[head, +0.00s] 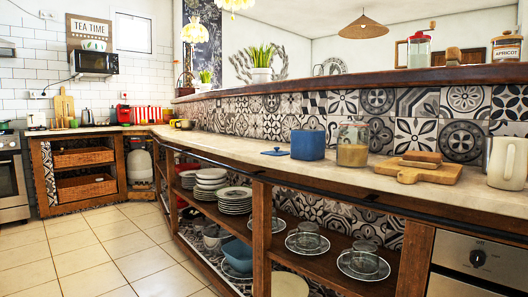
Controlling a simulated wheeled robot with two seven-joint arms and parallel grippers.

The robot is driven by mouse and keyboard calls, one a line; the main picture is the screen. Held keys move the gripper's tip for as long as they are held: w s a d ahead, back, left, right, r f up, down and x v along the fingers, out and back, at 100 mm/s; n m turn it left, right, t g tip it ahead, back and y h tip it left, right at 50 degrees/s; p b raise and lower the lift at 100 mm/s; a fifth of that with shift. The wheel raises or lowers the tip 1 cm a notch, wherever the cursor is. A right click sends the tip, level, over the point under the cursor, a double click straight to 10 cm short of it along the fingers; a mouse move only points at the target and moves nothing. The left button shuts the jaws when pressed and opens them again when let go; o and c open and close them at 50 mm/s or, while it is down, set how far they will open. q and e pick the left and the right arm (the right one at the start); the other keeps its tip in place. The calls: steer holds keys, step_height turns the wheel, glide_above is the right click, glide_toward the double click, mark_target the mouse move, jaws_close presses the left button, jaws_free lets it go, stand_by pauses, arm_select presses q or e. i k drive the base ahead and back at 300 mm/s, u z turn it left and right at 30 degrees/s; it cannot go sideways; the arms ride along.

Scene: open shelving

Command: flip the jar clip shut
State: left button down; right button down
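A glass jar (352,154) with tan contents stands upright on the pale counter, right of centre. Its upper part looks like clear glass; a clip on it is too small to make out. Another glass jar (506,47), with an orange top and a label reading "APRICOT", stands on the raised wooden ledge at the upper right. Whether it has a clip, and whether that is open or shut, I cannot tell. Neither of my grippers is in view.
A blue canister (307,146) and a flat blue lid (274,152) sit left of the counter jar. Wooden boards (418,171) and a cream jug (507,162) are to its right. Shelves with plates (235,206) and glasses (364,258) lie below. The floor at left is clear.

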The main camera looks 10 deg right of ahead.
mark_target(337, 132)
steer(key=u, duration=0.7)
steer(key=k, duration=0.95)
steer(key=u, duration=0.55)
steer(key=i, duration=0.95)
steer(key=z, duration=1.2)
steer(key=i, duration=1.2)
steer(key=z, duration=1.45)
steer(key=i, duration=0.15)
steer(key=z, duration=0.2)
